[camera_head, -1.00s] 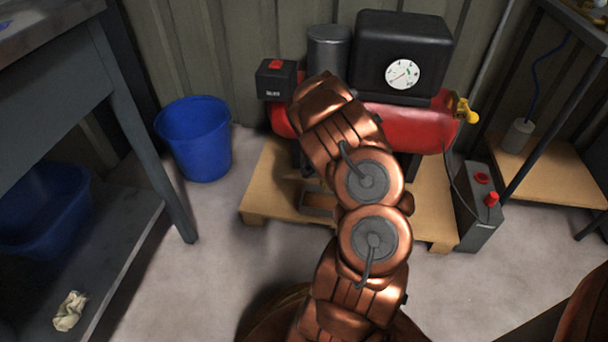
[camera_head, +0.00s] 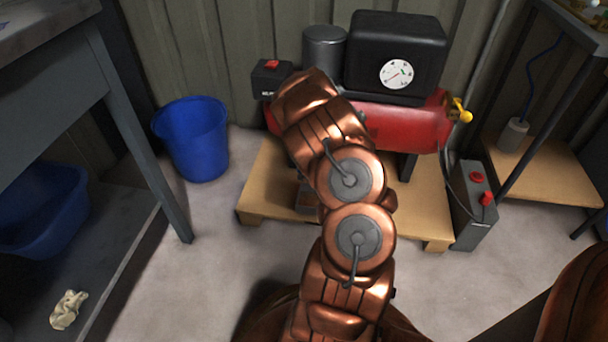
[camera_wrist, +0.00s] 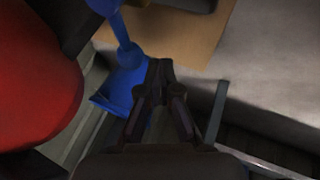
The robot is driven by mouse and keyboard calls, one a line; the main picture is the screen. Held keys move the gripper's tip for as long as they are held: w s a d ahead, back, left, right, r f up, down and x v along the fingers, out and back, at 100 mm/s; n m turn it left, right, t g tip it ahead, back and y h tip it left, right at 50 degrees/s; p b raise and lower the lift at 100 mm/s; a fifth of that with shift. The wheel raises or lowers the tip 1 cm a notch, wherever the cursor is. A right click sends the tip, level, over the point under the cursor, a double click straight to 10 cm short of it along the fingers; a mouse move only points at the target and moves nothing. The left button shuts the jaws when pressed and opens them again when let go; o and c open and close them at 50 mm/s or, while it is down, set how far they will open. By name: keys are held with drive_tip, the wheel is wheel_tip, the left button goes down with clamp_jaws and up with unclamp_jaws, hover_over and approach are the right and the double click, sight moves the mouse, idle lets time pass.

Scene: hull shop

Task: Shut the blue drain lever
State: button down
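In the wrist view the blue drain lever (camera_wrist: 121,28) runs from the top edge down to a rounded end, beside the red tank (camera_wrist: 35,75). My gripper (camera_wrist: 160,70) has its dark fingers drawn together at the tips, with nothing seen between them. The tips appear just below and right of the lever's rounded end. I cannot tell whether they touch it. In the head view the red compressor tank (camera_head: 405,128) lies on a pallet, and my copper arm hides its left part, the lever and my gripper.
A blue bucket (camera_head: 195,140) stands left of the wooden pallet (camera_head: 432,205); a blue shape behind the fingers in the wrist view is likely this bucket. A bench leg (camera_head: 150,150) is at left, a grey box with red knobs (camera_head: 473,215) at right. The foreground floor is clear.

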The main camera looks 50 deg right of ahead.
drive_tip(key=a+p+v, duration=0.1)
drive_tip(key=p+v, duration=0.3)
drive_tip(key=v, duration=0.7)
drive_tip(key=shift+s+f, duration=0.25)
drive_tip(key=shift+s, duration=0.05)
